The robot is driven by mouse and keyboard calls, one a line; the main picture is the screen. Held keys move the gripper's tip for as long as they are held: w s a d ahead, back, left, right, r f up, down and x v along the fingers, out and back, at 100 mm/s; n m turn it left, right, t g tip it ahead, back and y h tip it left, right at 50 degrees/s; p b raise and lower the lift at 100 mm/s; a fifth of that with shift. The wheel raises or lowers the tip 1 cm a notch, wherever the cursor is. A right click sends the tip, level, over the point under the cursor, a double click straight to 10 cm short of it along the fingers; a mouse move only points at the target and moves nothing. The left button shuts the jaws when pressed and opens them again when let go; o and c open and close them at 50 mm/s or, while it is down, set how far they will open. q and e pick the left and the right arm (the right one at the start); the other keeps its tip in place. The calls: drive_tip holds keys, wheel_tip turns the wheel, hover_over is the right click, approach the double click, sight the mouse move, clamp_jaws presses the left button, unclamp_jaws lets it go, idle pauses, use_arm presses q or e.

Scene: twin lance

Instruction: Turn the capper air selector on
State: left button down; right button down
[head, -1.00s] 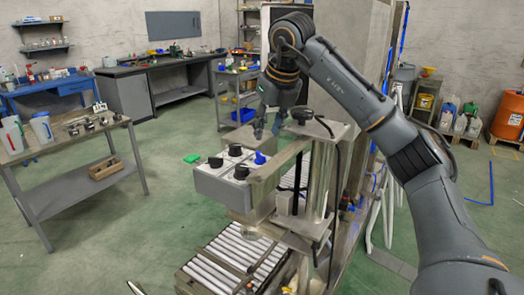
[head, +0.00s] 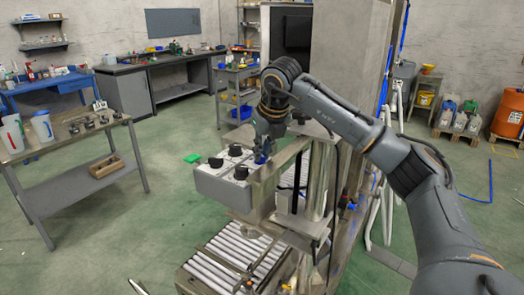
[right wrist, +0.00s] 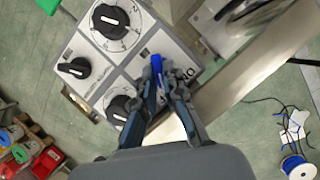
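A grey control box (head: 222,187) has a white sloping top panel with several black knobs and one selector with a blue handle (head: 260,158). In the right wrist view, the blue handle (right wrist: 157,69) stands at the panel's right corner, next to partly hidden printed marks. My right gripper (head: 263,149) is over this selector. In the right wrist view, its two fingers (right wrist: 165,80) are apart, with their tips close around the lower end of the blue handle. Contact with the handle cannot be made out. My left gripper is not in view.
Black knobs (right wrist: 110,18) sit close beside the selector. A metal beam (head: 283,160) runs along the box's right side, and a roller conveyor (head: 225,262) lies below. A bench (head: 75,160) stands at the left, with open floor between.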

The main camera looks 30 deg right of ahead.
idle(0.4)
drive_tip(key=n+y+p, duration=0.1)
drive_tip(key=n, duration=0.1)
drive_tip(key=shift+d+r+n, duration=0.1)
drive_tip(key=shift+d+n, duration=0.05)
drive_tip(key=shift+n, duration=0.15)
drive_tip(key=n+y+p, duration=0.1)
drive_tip(key=n, duration=0.1)
drive_tip(key=shift+d+n+p, duration=0.15)
drive_tip(key=shift+n+p, duration=0.15)
drive_tip(key=shift+n, duration=0.1)
drive_tip(key=n+g+y+p, duration=0.1)
drive_tip(key=n+p, duration=0.1)
drive_tip(key=n, duration=0.1)
drive_tip(key=shift+w+d+r, duration=0.1)
drive_tip(key=shift+w+d+n+g+y+p, duration=0.1)
drive_tip(key=shift+n+g+y+p, duration=0.15)
drive_tip(key=shift+n+p, duration=0.5)
drive_tip(key=shift+w+n+g+y+p, duration=0.15)
drive_tip(key=shift+n+y+p, duration=0.25)
drive_tip(key=shift+n, duration=0.55)
drive_tip(key=shift+s, duration=0.1)
drive_tip(key=c, duration=1.4)
unclamp_jaws()
drive_tip(key=shift+f, duration=0.2)
